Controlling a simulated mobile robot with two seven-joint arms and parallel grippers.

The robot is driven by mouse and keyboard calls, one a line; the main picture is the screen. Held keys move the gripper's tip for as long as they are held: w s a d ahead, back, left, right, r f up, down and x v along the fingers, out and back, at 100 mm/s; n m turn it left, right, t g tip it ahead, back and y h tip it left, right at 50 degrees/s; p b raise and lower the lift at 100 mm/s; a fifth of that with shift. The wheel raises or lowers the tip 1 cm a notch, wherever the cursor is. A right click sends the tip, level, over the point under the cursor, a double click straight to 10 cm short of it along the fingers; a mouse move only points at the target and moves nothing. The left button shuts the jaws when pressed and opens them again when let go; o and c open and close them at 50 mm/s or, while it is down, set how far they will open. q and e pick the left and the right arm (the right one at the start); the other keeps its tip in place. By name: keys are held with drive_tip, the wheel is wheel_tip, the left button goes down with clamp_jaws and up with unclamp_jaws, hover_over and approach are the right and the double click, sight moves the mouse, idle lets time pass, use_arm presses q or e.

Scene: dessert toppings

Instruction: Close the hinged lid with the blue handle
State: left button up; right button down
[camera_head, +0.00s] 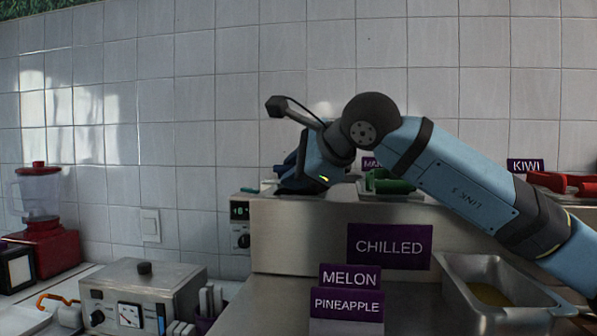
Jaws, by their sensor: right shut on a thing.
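My right arm reaches in from the right across the chilled counter. Its gripper (297,180) points down at the left end of the raised steel ledge. It is shut on what looks like the dark blue handle (287,163), which shows only in part beside the fingers. The hinged lid under it is mostly hidden by the gripper and the ledge, so I cannot tell its angle. My left gripper is not in view.
A green handle (388,182) and a red handle (562,182) stand further right on the ledge. A steel pan (500,318) sits in front at right. Purple signs, including CHILLED (389,246), stand before the ledge. A metal control box (140,290) and a red blender (40,240) are at left.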

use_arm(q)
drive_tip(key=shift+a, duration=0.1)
use_arm(e)
drive_tip(key=c, duration=0.9)
unclamp_jaws()
drive_tip(key=shift+c, duration=0.2)
drive_tip(key=shift+s+d+r, duration=0.1)
drive_tip(key=shift+d+r, duration=0.05)
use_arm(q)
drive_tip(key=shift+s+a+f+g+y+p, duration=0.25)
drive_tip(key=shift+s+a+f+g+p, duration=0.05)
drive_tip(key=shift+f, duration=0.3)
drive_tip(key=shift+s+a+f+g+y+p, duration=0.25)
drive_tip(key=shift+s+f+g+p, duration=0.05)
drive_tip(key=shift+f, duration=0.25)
use_arm(e)
drive_tip(key=v, duration=1.3)
drive_tip(key=shift+s, duration=0.2)
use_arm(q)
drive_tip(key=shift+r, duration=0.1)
use_arm(e)
drive_tip(key=shift+d, duration=0.15)
